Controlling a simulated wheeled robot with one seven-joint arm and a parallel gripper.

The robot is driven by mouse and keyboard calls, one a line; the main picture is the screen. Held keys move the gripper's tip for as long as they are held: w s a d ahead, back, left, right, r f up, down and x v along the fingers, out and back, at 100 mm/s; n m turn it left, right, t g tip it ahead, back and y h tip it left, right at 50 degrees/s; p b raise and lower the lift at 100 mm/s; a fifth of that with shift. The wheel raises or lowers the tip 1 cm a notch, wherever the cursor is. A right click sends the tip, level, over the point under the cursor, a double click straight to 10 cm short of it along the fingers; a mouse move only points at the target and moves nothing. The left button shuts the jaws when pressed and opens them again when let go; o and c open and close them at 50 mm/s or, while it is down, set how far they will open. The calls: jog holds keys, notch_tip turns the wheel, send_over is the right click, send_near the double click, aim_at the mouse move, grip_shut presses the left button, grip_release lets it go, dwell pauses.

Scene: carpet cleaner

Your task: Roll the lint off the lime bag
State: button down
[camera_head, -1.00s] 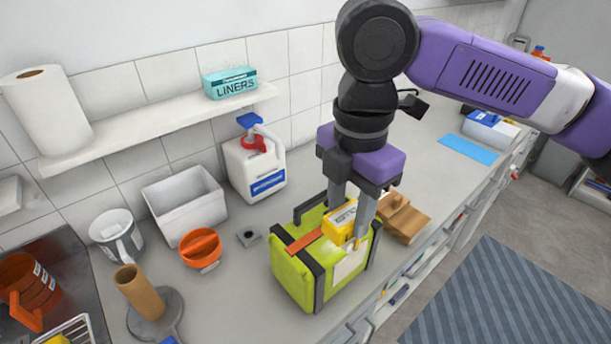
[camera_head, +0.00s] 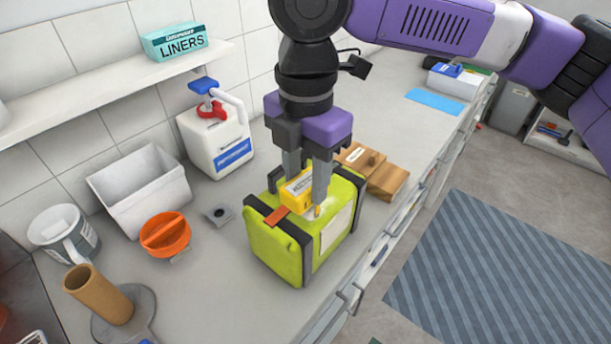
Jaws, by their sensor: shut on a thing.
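The lime bag (camera_head: 270,249), a boxy bag with dark straps and an orange tab, stands upright on the counter. A pale panel shows on its right side. My gripper (camera_head: 307,196) points down over the bag's top and is shut on a yellow labelled item (camera_head: 297,191). A white rounded part with a small orange tip shows below the yellow item, at the bag's top; it looks like a lint roller, though the fingers partly hide it. The item appears to touch or sit just above the bag; I cannot tell which. No lint can be made out.
A brown block (camera_head: 386,181) lies just behind the bag.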

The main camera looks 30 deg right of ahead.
jog(key=shift+r, duration=0.1)
jog(key=shift+f+b, duration=0.4)
jog(key=shift+f, duration=0.9)
dwell(0.4)
jog(key=shift+w+d+r+p, duration=0.1)
jog(key=shift+w+d+p, duration=0.15)
jog(key=shift+d, duration=0.45)
jog(key=shift+w+d+r+p, duration=0.15)
jog(key=shift+d+p, duration=0.15)
jog(key=shift+d, duration=0.4)
jog(key=shift+w+d+f+p, duration=0.15)
jog(key=shift+w+d, duration=0.1)
jog(key=shift+d, duration=0.45)
jog(key=shift+w+d+p, duration=0.1)
jog(key=shift+w+d, duration=0.1)
jog(key=shift+d, duration=0.5)
jog(key=shift+w+d+f+p, duration=0.15)
jog(key=shift+w+d, duration=0.1)
jog(key=shift+d, duration=0.45)
jog(key=shift+r, duration=0.1)
jog(key=shift+p, duration=0.35)
